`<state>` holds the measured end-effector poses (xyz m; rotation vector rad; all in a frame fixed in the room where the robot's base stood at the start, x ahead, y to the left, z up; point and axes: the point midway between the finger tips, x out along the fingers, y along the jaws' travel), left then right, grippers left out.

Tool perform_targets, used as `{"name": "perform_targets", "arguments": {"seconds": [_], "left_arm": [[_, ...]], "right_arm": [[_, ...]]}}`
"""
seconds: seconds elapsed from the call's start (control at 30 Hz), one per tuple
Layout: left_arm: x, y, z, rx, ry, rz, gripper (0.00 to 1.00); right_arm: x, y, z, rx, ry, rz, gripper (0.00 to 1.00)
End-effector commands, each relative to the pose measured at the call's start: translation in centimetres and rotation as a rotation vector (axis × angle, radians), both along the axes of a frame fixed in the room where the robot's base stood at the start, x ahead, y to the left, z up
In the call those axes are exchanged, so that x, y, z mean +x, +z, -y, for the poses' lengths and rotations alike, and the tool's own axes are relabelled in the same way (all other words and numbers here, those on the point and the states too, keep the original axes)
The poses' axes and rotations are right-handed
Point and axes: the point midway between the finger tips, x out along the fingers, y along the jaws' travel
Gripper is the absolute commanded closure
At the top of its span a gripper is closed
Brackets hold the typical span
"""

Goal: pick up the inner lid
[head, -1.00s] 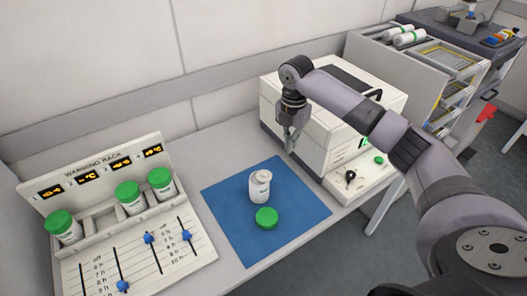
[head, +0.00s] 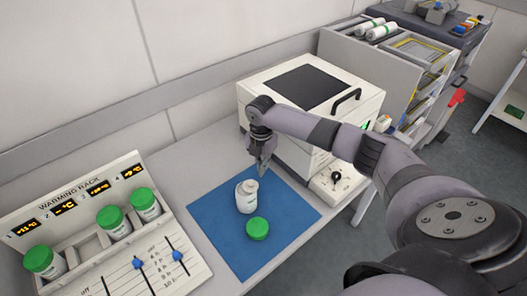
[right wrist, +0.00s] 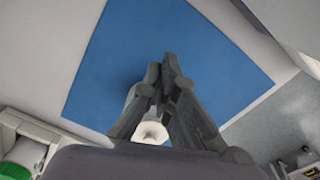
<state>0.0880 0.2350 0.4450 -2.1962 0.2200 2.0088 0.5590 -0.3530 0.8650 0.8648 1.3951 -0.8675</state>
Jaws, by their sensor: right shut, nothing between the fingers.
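An open white jar (head: 247,196) stands upright on the blue mat (head: 225,226). Its green screw lid (head: 257,228) lies on the mat just in front of it. My right gripper (head: 262,170) points down, shut and empty, above the mat and just behind the jar's upper right. In the right wrist view the shut fingertips (right wrist: 165,68) are over the blue mat, and the jar's white top (right wrist: 150,132) shows partly behind the fingers. I cannot make out a separate inner lid; the white top of the jar may be it. My left gripper is not in view.
A warming rack (head: 110,262) with several green-lidded jars stands at the left. A white machine (head: 268,92) with a dark top panel and black handle stands behind my right arm. A shelved trolley (head: 345,48) is at the back right.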

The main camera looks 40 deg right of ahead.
Motion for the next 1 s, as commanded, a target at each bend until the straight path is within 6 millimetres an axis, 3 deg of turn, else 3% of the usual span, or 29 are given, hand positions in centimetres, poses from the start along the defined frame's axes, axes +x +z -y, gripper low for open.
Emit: {"name": "perform_targets", "arguments": {"seconds": [0.03, 0.2, 0.67, 0.87, 1.0], "left_arm": [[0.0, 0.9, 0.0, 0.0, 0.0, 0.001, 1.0], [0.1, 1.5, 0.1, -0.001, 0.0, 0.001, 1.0], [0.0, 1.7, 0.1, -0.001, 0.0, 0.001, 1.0], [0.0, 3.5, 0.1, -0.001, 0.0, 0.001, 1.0], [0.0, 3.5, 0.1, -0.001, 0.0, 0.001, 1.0]], "right_arm": [[-0.4, 0.5, -0.7, 0.0, 0.005, 0.0, 1.0], [-1.0, 0.4, -2.1, 0.0, 0.001, 0.0, 1.0], [-1.2, 0.3, -2.5, 0.0, 0.0, 0.0, 1.0], [-2.0, 0.6, -4.2, 0.002, 0.002, -0.001, 1.0], [-2.3, 0.2, -4.6, 0.002, 0.0, -0.001, 1.0]]}}
